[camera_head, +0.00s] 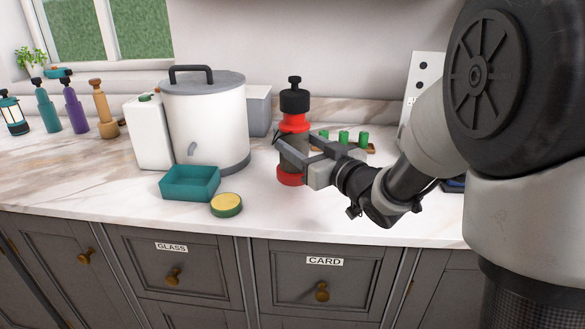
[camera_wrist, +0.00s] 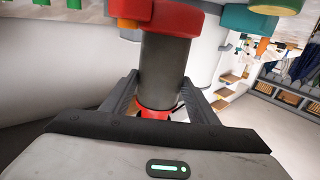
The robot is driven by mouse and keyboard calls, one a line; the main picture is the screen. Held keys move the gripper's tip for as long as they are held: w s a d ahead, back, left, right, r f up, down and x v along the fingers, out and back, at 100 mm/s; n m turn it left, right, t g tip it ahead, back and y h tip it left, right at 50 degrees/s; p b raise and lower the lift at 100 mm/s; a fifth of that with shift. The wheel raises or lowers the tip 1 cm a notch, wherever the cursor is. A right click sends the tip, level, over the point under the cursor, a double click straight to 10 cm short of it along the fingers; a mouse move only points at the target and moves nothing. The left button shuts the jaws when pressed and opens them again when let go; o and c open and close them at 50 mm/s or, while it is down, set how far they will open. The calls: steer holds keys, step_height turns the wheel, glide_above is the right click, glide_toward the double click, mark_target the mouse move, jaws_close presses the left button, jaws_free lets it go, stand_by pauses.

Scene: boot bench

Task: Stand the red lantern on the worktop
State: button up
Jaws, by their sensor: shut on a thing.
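The red lantern (camera_head: 293,122) is upright over the worktop (camera_head: 330,222), right of the white drum. It has a black top, red bands and a dark grey middle. My gripper (camera_head: 290,148) is shut on the grey middle from the right. In the wrist view the lantern (camera_wrist: 165,65) stands between both fingers of my gripper (camera_wrist: 158,88), and its red end shows at the top. The lantern's base is at or very close to the worktop; I cannot tell whether it touches.
A white drum (camera_head: 205,125) with a black handle stands left of the lantern. A teal tray (camera_head: 190,183) and a round yellow-green thing (camera_head: 226,205) lie in front. Several green-topped items (camera_head: 343,138) stand behind my gripper. The worktop's front right is clear.

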steer(key=shift+f+b, duration=0.6)
steer(key=shift+f, duration=1.8)
steer(key=shift+f+b, duration=0.25)
steer(key=shift+b, duration=0.05)
steer(key=o, duration=1.5)
